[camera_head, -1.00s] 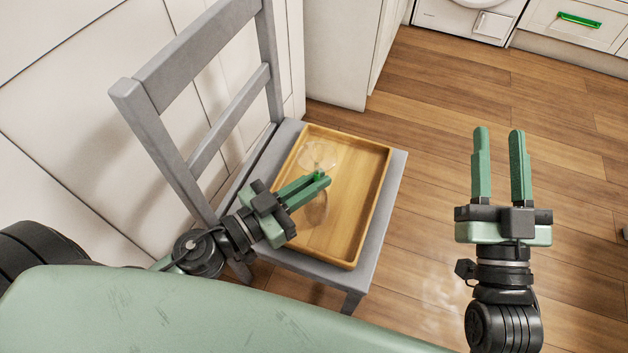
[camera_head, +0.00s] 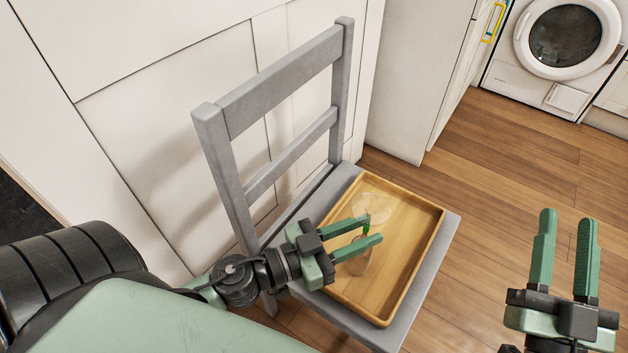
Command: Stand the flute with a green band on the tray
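The flute is clear glass with a green band (camera_head: 366,229) on its stem. It is on the wooden tray (camera_head: 415,276), in the tray's left half. A pale round glass part (camera_head: 373,207) shows beyond the band and a faint narrow part (camera_head: 357,260) on the near side. The glass is too faint to tell whether it is upright. My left gripper (camera_head: 373,229) reaches in from the left, its fingers apart on either side of the banded stem. My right gripper (camera_head: 568,217) is open and empty, over the floor at the right.
The tray rests on the seat of a grey chair (camera_head: 447,240), whose backrest (camera_head: 285,80) stands at the left against white panelling (camera_head: 130,100). A white cabinet (camera_head: 415,70) is behind. A washer or dryer (camera_head: 565,40) is at the back right. The wooden floor (camera_head: 510,150) between is clear.

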